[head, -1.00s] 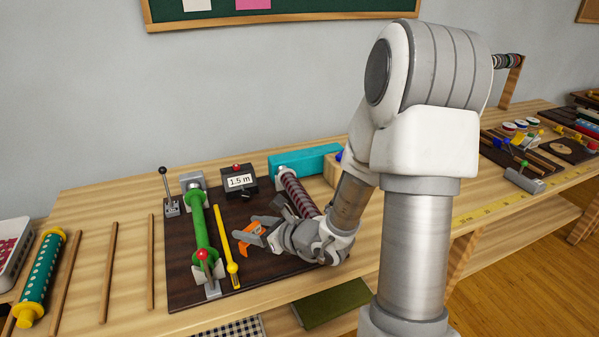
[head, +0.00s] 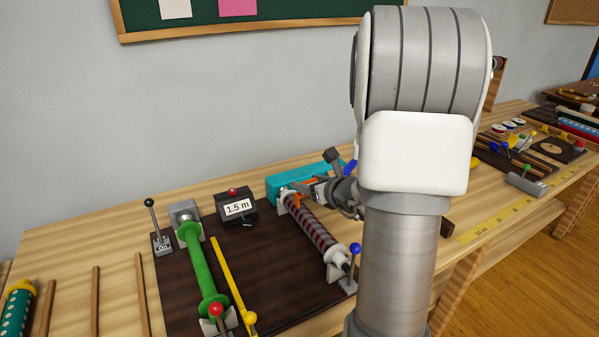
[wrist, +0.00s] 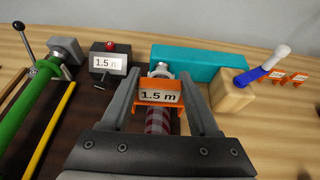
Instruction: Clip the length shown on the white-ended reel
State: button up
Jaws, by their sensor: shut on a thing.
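The meter (head: 237,206) reads "1.5 m"; it also shows in the wrist view (wrist: 108,62). The reel with white ends (head: 309,226) carries reddish and grey striped winding and lies on the dark board; part of it shows below the clip in the wrist view (wrist: 158,122). My gripper (wrist: 161,88) is shut on an orange clip marked "1.5 m" (wrist: 160,97). In the head view the gripper (head: 304,192) is at the reel's far end, with the clip (head: 289,197) over or against it. I cannot tell whether the clip touches the reel.
A green reel (head: 201,262) and yellow rod (head: 232,280) lie left on the dark board (head: 265,265). A teal box (wrist: 200,62) stands behind the gripper.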

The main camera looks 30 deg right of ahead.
aim_at(310, 217)
jog(key=shift+w+d+r, duration=0.1)
jog(key=shift+d+r, duration=0.1)
jog(key=shift+d, duration=0.2)
jog(key=shift+f+b, duration=3.3)
jog(key=shift+f, duration=1.05)
jog(key=o, duration=1.4)
notch_tip(310, 217, up, 4)
jog(key=shift+r+p, duration=0.25)
jog(key=shift+p, duration=0.6)
jog(key=s+d+r+p, duration=0.2)
jog(key=s+d+r, duration=0.4)
jog(key=s, duration=0.4)
jog(key=shift+r+p, duration=0.3)
jog(key=shift+p, duration=0.05)
